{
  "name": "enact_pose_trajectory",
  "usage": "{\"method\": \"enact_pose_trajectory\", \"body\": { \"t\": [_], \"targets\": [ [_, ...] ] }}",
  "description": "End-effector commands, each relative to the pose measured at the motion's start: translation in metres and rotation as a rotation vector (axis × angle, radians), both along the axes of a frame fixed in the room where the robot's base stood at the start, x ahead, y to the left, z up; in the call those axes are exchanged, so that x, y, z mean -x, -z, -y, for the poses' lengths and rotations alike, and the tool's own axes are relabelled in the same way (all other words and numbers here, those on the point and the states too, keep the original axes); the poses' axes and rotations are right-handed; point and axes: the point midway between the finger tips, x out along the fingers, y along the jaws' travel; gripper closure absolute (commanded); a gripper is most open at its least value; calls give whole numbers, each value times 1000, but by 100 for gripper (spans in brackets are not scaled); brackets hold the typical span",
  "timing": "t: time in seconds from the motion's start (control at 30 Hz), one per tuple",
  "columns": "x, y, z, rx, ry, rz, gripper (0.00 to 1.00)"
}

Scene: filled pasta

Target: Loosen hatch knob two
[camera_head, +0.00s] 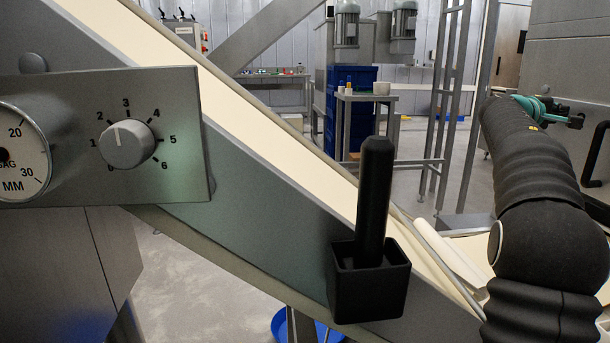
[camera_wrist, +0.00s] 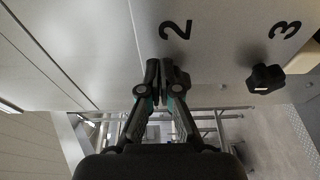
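The wrist view shows a grey metal panel with a black printed "2" and "3". My gripper (camera_wrist: 163,76) has its black fingertips close together just below the "2", with a narrow dark gap between them. Hatch knob two is not clearly distinguishable there. Dark shapes at the fingertips may include it, but I cannot tell whether the fingers hold it or only cover it. A black lobed knob (camera_wrist: 266,78) sits below the "3", clear of my gripper to the right. In the head view my black arm rises at the right, and the knobs are not visible.
The head view shows a dial panel (camera_head: 185,180) at the left, a black handle in a holder (camera_head: 370,290) on the sloping beam in front, and a small bench (camera_head: 366,97) behind. A dark bar handle (camera_head: 592,155) is beside my arm at the right.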

Motion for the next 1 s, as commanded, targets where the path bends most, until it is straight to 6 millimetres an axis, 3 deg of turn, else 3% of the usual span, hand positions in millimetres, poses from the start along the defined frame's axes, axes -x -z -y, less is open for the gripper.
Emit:
{"method": "enact_pose_trajectory", "body": {
  "t": [0.8, 1.0],
  "targets": [
    [6, -3, 0, 1, -1, -2, 100],
    [7, -2, -11, 1, -3, -1, 100]
  ]
}}
